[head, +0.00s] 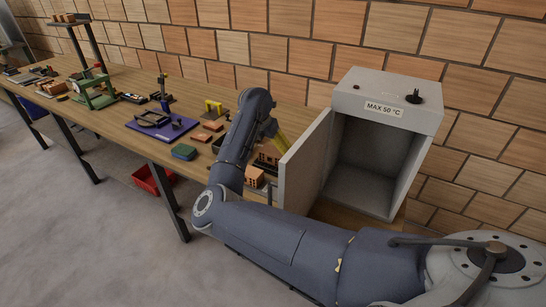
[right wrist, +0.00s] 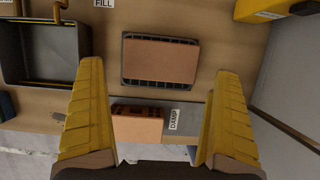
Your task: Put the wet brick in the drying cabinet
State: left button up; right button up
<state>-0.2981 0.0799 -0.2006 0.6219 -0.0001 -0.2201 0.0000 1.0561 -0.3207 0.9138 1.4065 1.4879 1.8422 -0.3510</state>
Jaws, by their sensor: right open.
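The drying cabinet (head: 388,100) is a grey box marked "MAX 50 °C", with its door (head: 304,150) swung open to the left and an empty-looking inside. In the right wrist view, a brick with holes (right wrist: 137,125) lies on a grey strip (right wrist: 188,113) beside a label that seems to read "DAMP". A plain brick (right wrist: 162,61) lies on a dark slotted tray (right wrist: 126,72). I cannot tell for certain which is wet. My right gripper (right wrist: 161,70) is open and empty above the bricks. In the head view the door partly hides it. My left gripper is not in view.
The door stands close beside my right gripper. A dark bin (right wrist: 84,47) with a yellow handle is at left in the right wrist view. On the bench (head: 120,88) are a purple-based device (head: 168,136), a green block (head: 183,152) and several other tools.

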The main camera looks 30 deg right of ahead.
aim_at(273, 151)
jog(key=shift+x, duration=2.6)
jog(key=c, duration=1)
jog(key=shift+d, duration=0.1)
jog(key=shift+c, duration=1)
jog(key=shift+r, duration=0.15)
